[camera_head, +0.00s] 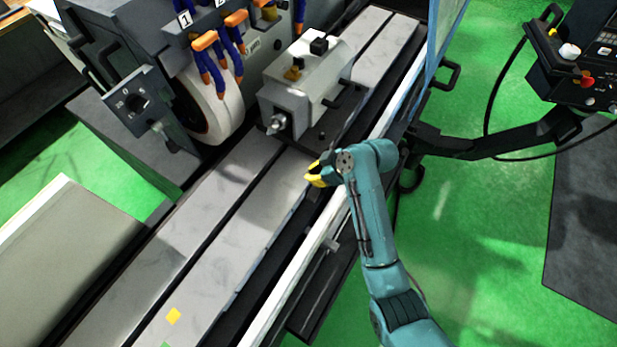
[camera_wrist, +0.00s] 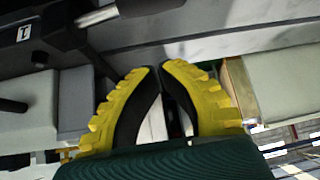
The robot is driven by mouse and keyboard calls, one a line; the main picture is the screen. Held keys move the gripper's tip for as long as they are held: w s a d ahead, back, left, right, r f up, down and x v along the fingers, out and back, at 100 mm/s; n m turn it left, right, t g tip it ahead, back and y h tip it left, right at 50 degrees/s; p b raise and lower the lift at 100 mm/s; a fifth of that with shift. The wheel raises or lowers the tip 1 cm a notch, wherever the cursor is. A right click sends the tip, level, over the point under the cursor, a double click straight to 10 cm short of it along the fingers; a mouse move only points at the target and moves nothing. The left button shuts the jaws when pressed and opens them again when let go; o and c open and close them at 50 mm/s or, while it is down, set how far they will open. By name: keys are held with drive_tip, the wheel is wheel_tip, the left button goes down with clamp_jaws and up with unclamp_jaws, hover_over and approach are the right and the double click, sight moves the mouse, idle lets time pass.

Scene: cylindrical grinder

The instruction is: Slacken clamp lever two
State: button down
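My gripper (camera_head: 309,173) has yellow fingers with black inner pads and is beside the machine's long table, in front of the grey tailstock-like block (camera_head: 307,85). In the wrist view my gripper (camera_wrist: 159,69) has its fingertips close together, with a gap showing between the pads lower down; whether it is open is unclear. Nothing is visibly held. A rod with a black grip (camera_wrist: 150,6) crosses the top left of the wrist view, apart from the fingers. A short black rod (camera_wrist: 12,105) shows at its left edge. No lever is readably marked two, so I cannot tell which it is.
A white grinding wheel (camera_head: 213,110) and several blue hoses with orange fittings (camera_head: 234,40) stand behind the table. A control panel on an arm (camera_head: 575,65) is at the upper right. The long table (camera_head: 195,235) is mostly clear at lower left. Green floor (camera_head: 480,220) lies right.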

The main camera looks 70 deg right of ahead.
drive_tip(key=a+x, duration=0.1)
drive_tip(key=x, duration=0.8)
drive_tip(key=shift+s+d+p, duration=0.15)
drive_tip(key=shift+s+p, duration=0.4)
drive_tip(key=shift+s, duration=0.45)
drive_tip(key=shift+s+d+p, duration=0.1)
drive_tip(key=shift+s+p, duration=0.45)
drive_tip(key=shift+s, duration=0.45)
